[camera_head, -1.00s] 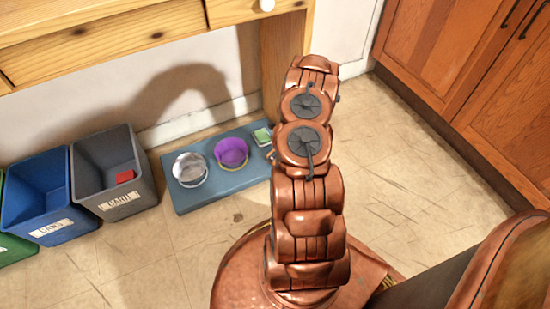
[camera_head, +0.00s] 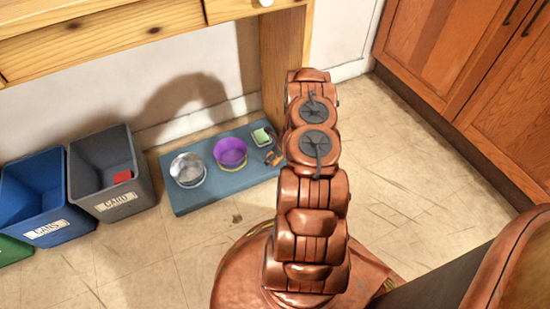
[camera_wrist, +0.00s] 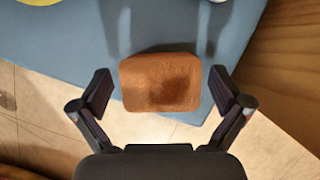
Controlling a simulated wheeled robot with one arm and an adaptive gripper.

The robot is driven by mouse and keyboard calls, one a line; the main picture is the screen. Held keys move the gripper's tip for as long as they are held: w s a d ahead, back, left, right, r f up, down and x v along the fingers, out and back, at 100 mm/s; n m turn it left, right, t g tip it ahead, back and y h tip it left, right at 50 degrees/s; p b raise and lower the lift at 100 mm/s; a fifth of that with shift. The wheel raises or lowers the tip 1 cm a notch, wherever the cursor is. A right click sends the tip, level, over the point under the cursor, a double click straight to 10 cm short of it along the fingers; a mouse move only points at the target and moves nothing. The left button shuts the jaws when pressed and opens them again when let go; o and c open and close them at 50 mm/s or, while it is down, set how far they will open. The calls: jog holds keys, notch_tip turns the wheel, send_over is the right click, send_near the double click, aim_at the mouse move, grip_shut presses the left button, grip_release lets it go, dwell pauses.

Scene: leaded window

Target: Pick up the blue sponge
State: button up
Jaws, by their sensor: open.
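No blue sponge shows in either view. In the wrist view, a brown, rounded, sponge-like block (camera_wrist: 160,82) lies at the edge of the blue mat (camera_wrist: 60,55). My gripper (camera_wrist: 165,92) is open, with one dark finger on each side of the block and a gap on both sides. How high the fingers are above the block is hard to tell. In the head view, a small brown thing (camera_head: 274,158), probably the same block, shows at the mat's right end, partly behind my arm. A green sponge-like piece (camera_head: 262,136) sits in a small dish behind it.
On the mat stand a metal bowl (camera_head: 187,169) and a purple bowl (camera_head: 230,152). A grey bin (camera_head: 108,180) with a red item and a blue bin (camera_head: 38,195) stand left. A wooden table leg (camera_head: 283,70) is close behind my arm. Cabinets (camera_head: 470,70) stand right.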

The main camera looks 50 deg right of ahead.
jog(key=c, duration=0.7)
jog(key=shift+c, duration=0.5)
jog(key=shift+r, duration=0.1)
jog(key=shift+r+p, duration=0.35)
jog(key=shift+r, duration=0.25)
notch_tip(320, 180, up, 3)
jog(key=shift+f+p, duration=0.1)
jog(key=shift+p, duration=0.65)
jog(key=shift+s+f, duration=0.2)
jog(key=shift+s, duration=0.25)
jog(key=s+a+r+p, duration=0.1)
jog(key=s+p, duration=0.2)
jog(key=s, duration=1.2)
jog(key=shift+r, duration=0.15)
